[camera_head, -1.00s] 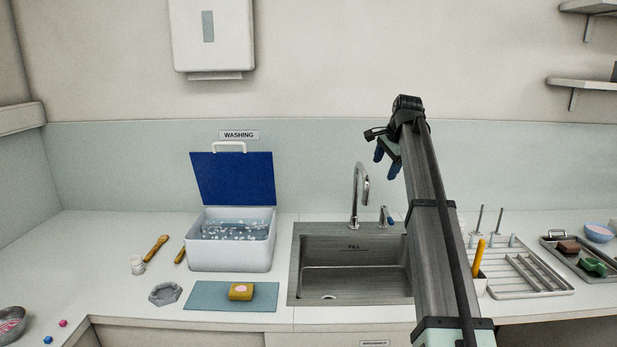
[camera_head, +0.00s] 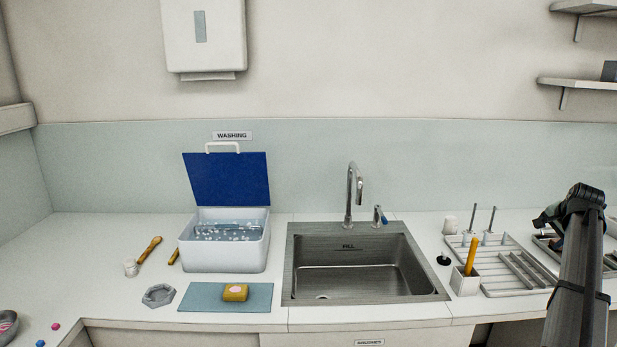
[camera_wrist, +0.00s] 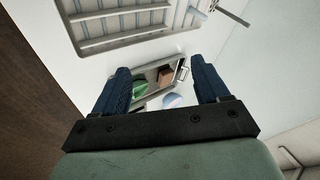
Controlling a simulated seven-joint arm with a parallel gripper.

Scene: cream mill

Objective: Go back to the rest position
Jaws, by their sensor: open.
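My gripper (camera_wrist: 163,85) is open and empty in the wrist view, with its two blue fingers apart. In the head view my gripper (camera_head: 550,228) shows small and partly hidden at the far right, at the end of my arm, above the counter near the drying rack. Between and beyond the fingers, the wrist view shows a metal tray (camera_wrist: 183,66) holding a green item (camera_wrist: 140,88) and a brown block (camera_wrist: 165,76). A pale blue bowl (camera_wrist: 172,100) is beside the tray. Nothing is held or touched by the fingers, as far as I can see.
The sink (camera_head: 365,268) is in the middle, with a faucet (camera_head: 352,195) behind it. An open washing tub (camera_head: 225,250) stands left of it. The drying rack (camera_head: 515,268) and a cup with a yellow handle (camera_head: 466,280) are at the right. A shelf (camera_head: 590,84) is on the wall above.

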